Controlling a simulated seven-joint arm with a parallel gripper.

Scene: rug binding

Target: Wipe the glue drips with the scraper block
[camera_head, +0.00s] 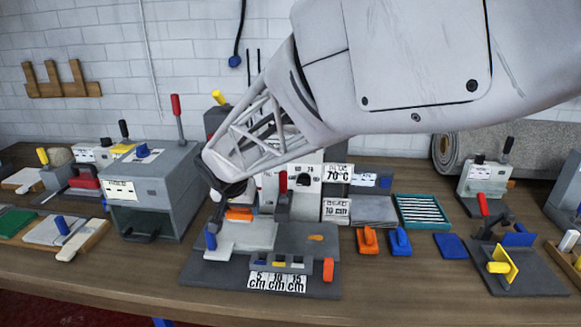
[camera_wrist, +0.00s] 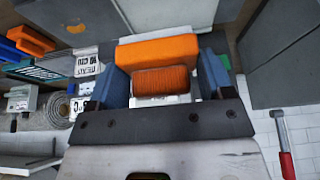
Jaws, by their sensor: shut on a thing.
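My gripper (camera_head: 236,202) is low over the grey fixture (camera_head: 325,265) on the bench. In the wrist view its two blue fingers (camera_wrist: 160,88) are shut on an orange block (camera_wrist: 157,52), which has a wide part and a narrower grip between the fingers. I take this to be the scraper block; it also shows as orange (camera_head: 239,214) below my gripper, above or at the pale grey plate (camera_head: 250,236). I cannot tell whether it touches the plate. A small flat orange patch (camera_head: 316,237), possibly a glue drip, lies on the fixture to the right.
Another orange block (camera_head: 367,240) and a blue block (camera_head: 400,241) stand right of the fixture, near a green-rimmed tray (camera_head: 423,227). A grey box machine (camera_head: 152,200) stands left. A heater-like unit with a 70 °C sign (camera_head: 338,174) stands behind. An orange upright piece (camera_head: 328,269) is at the fixture's front right.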

